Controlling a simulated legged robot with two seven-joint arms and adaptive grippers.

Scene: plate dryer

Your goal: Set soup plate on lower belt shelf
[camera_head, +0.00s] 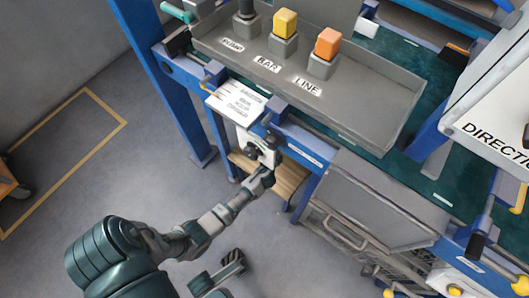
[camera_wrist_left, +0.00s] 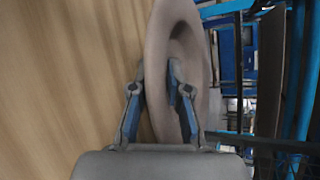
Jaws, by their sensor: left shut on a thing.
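My left gripper (camera_head: 264,150) is at the front edge of the blue-framed station, below the button panel. In the left wrist view its blue-grey fingers (camera_wrist_left: 172,90) are shut on the rim of a grey-beige soup plate (camera_wrist_left: 163,35). The plate is seen nearly edge-on and stands upright in that picture. Beside it, a wood-coloured surface (camera_wrist_left: 65,80) fills the left; whether they touch is unclear. In the head view I cannot make out the plate; a wooden lower shelf (camera_head: 287,184) shows partly behind the gripper. My right gripper cannot be identified.
A grey panel (camera_head: 370,95) with yellow and orange buttons is above the gripper. A white printed card (camera_head: 236,101) lies beside it. A grey cover (camera_head: 375,205) and wire rack (camera_head: 335,232) are at the right. Blue posts (camera_head: 160,70) flank the station. The floor at left is open.

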